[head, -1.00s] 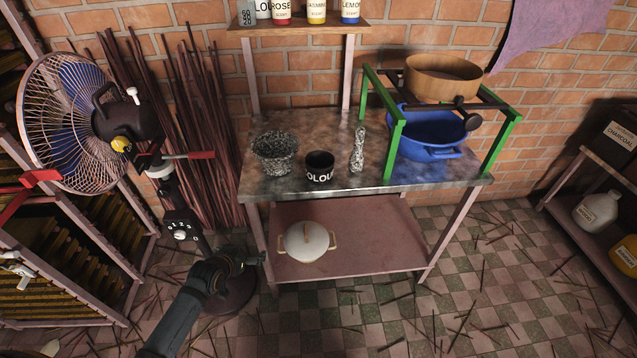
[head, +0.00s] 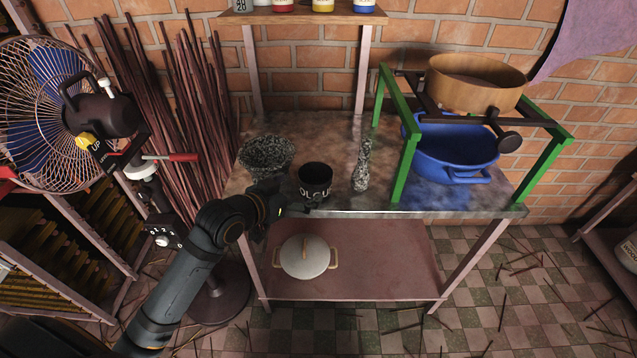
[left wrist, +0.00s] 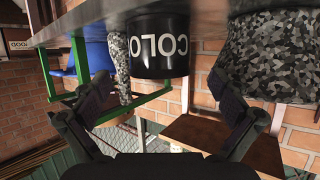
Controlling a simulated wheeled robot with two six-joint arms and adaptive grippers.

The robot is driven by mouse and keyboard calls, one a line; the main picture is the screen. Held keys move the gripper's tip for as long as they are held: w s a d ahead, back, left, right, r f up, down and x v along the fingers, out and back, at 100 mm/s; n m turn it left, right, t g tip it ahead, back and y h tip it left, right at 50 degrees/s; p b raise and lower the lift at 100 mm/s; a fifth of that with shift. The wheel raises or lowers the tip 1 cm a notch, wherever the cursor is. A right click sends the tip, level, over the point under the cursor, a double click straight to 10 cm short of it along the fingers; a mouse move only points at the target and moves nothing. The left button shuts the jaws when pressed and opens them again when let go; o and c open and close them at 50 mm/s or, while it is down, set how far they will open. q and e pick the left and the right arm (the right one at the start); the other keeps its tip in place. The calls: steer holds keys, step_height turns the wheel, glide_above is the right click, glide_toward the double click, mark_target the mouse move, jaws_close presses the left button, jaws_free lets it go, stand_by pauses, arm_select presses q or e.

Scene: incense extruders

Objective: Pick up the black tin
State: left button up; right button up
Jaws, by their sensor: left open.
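The black tin (head: 315,178), with white letters on its side, stands upright on the worktable between a speckled mortar and a speckled pestle. My left gripper (head: 290,207) is at the table's front edge, just in front of the tin and slightly left of it. In the left wrist view, which is upside down, the tin (left wrist: 160,48) shows ahead between the two spread fingers of the left gripper (left wrist: 168,115). The gripper is open and empty, and apart from the tin. My right gripper is not in view.
The mortar (head: 266,155) stands close left of the tin, the pestle (head: 362,165) close right. Further right, a green frame (head: 405,168) holds a wooden sieve (head: 475,84) over a blue basin (head: 450,165). A white pot (head: 304,257) is on the lower shelf. A fan (head: 60,110) stands left.

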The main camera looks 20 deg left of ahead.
mark_target(305, 186)
arm_select(q)
steer(key=x, duration=0.3)
steer(key=shift+d+f, duration=0.1)
steer(key=shift+x, duration=0.75)
steer(key=shift+w, duration=0.3)
steer(key=x, duration=0.4)
steer(key=shift+b, duration=0.35)
steer(key=shift+w+d+f, duration=0.15)
steer(key=shift+w, duration=0.2)
steer(key=c, duration=1.3)
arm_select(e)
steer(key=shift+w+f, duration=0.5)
